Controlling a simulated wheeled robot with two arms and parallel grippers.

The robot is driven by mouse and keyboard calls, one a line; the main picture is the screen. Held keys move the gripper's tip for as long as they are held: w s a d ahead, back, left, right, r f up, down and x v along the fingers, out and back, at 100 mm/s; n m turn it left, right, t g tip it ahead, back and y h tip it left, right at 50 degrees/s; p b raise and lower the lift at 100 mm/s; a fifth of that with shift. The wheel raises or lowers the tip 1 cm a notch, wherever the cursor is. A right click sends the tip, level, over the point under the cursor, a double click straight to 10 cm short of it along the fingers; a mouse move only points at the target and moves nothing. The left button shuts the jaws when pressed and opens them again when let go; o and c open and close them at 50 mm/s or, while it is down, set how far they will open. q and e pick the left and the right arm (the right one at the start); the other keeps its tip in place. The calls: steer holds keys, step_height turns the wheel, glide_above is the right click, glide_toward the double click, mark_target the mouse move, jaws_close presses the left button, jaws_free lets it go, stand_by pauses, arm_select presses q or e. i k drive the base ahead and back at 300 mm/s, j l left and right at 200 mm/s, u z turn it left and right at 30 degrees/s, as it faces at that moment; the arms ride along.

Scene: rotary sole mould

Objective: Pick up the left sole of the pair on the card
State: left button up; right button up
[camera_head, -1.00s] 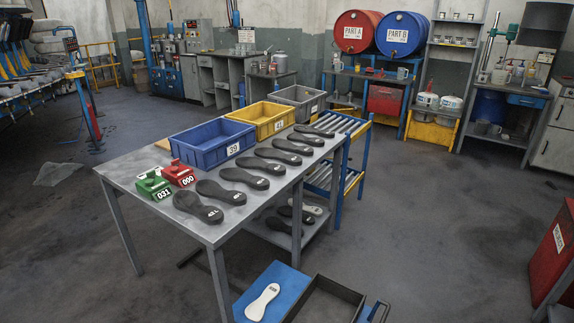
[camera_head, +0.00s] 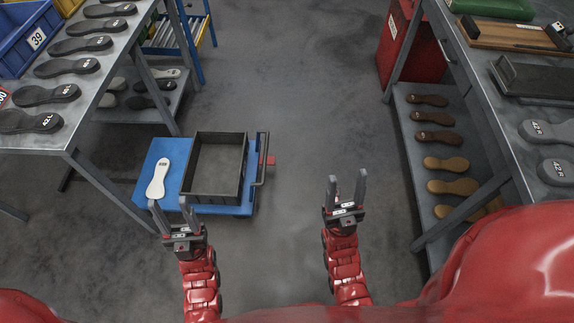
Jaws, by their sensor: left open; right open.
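Two grey soles with white labels lie near the right edge of the right-hand bench, an upper one (camera_head: 547,132) and a lower one (camera_head: 556,172), both cut off by the frame. No card can be made out under them, and I cannot tell which is the left sole. My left gripper (camera_head: 168,201) is open and empty, in front of the blue cart. My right gripper (camera_head: 347,177) is open and empty over the floor, well left of the right-hand bench and apart from every sole.
A blue cart (camera_head: 146,196) bears a white sole (camera_head: 158,178) and a dark tray (camera_head: 188,168). Black soles lie on the left table (camera_head: 100,88). Brown and tan soles lie on the right bench's lower shelf (camera_head: 408,123). A red bin (camera_head: 395,52) stands behind. Floor between is clear.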

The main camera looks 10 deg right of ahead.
mark_target(28, 96)
steer(key=u, duration=1.2)
